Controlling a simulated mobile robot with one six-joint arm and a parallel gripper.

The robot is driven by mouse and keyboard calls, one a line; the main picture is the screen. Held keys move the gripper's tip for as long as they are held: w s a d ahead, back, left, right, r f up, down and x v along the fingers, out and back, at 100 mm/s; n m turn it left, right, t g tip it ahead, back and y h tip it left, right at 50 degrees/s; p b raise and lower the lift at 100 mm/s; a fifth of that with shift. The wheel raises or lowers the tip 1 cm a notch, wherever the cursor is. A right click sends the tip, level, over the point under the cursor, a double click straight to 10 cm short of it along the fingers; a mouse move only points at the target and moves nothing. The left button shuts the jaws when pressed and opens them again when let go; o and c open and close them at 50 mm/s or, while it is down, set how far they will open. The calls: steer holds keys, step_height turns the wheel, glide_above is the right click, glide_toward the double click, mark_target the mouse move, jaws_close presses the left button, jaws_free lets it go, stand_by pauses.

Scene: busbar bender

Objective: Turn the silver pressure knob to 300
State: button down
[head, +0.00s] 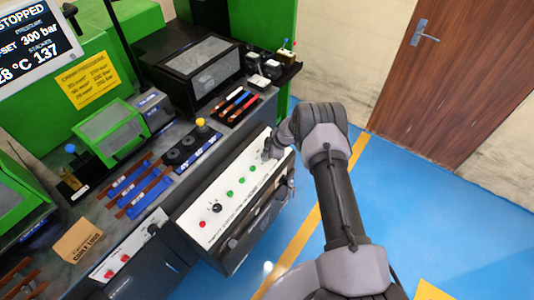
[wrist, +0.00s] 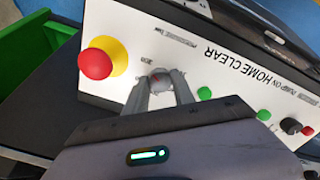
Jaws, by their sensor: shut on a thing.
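The silver pressure knob (wrist: 159,79) sits on the white control panel (wrist: 215,52) in the wrist view. A small red mark shows on its face. My gripper (wrist: 161,86) is shut on the knob, with one finger on each side of it. In the head view my gripper (head: 270,148) is at the upper right end of the sloped panel (head: 228,199), and the knob is hidden there.
A red emergency button on a yellow disc (wrist: 102,58) is left of my gripper in the wrist view. Green buttons (wrist: 204,93) and a black knob (wrist: 290,126) lie to the right. Blue floor (head: 400,200) is open right of the machine.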

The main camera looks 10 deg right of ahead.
stand_by(0.4)
steer(key=c, duration=1.1)
jaws_free()
steer(key=shift+o, duration=0.2)
steer(key=p+v, duration=0.6)
steer(key=v, duration=1.1)
steer(key=shift+d+p, duration=0.2)
steer(key=shift+p, duration=0.1)
steer(key=shift+s+r, duration=0.1)
steer(key=shift+r, duration=0.05)
